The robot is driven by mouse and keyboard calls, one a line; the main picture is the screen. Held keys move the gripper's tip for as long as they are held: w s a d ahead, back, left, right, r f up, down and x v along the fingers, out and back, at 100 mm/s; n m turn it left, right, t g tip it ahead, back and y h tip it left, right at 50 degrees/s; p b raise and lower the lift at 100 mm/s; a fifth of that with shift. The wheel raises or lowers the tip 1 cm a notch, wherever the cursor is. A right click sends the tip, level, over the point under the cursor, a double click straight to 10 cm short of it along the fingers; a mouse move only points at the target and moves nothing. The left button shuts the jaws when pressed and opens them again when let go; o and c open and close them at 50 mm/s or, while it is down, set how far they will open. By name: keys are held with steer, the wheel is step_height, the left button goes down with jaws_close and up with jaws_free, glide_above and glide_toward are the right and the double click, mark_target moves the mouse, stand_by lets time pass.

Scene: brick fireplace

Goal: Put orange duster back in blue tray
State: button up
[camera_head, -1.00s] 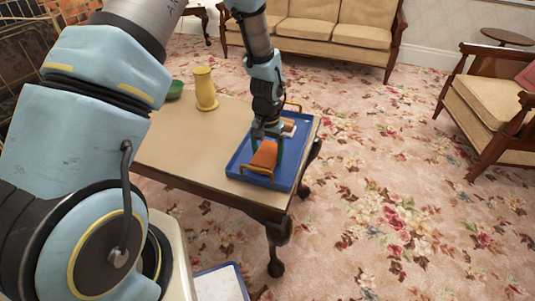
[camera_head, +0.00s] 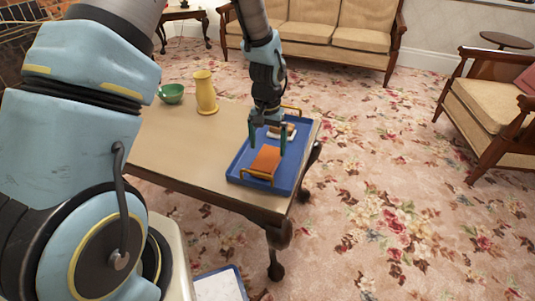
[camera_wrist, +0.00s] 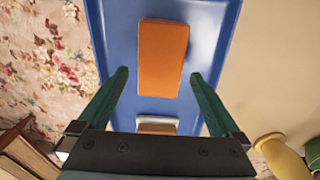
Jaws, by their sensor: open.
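The orange duster (camera_head: 265,159) lies in the near part of the blue tray (camera_head: 238,175), which sits on the table. In the wrist view the duster (camera_wrist: 162,58) rests flat on the floor of the tray (camera_wrist: 115,30). My gripper (camera_head: 267,150) is open and empty above the tray, its fingers apart and clear of the duster. In the wrist view my gripper (camera_wrist: 160,85) shows both green fingers spread, with the duster beyond them.
A white and brown item (camera_head: 283,130) lies in the far part of the tray. A yellow vase (camera_head: 205,92) and a green bowl (camera_head: 171,94) stand at the table's back left.

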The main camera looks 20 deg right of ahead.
mark_target(268, 157)
step_height(268, 157, up, 7)
steer(key=shift+f+p, duration=0.2)
steer(key=shift+p, duration=0.1)
steer(key=w+a+r+n, duration=0.1)
steer(key=a+r+n, duration=0.15)
steer(key=a, duration=0.45)
steer(key=w+a+r+n, duration=0.1)
steer(key=a+r, duration=0.2)
steer(key=a, duration=0.3)
steer(key=s+a+r+n, duration=0.2)
steer(key=s+a, duration=0.1)
steer(key=a, duration=0.5)
steer(key=s+a+r+n+t, duration=0.1)
steer(key=s+a+r+n, duration=0.1)
steer(key=a, duration=0.7)
steer(key=shift+s+r+t, duration=0.3)
steer(key=shift+s+r, duration=0.2)
steer(key=shift+r, duration=0.15)
steer(key=shift+a, duration=0.1)
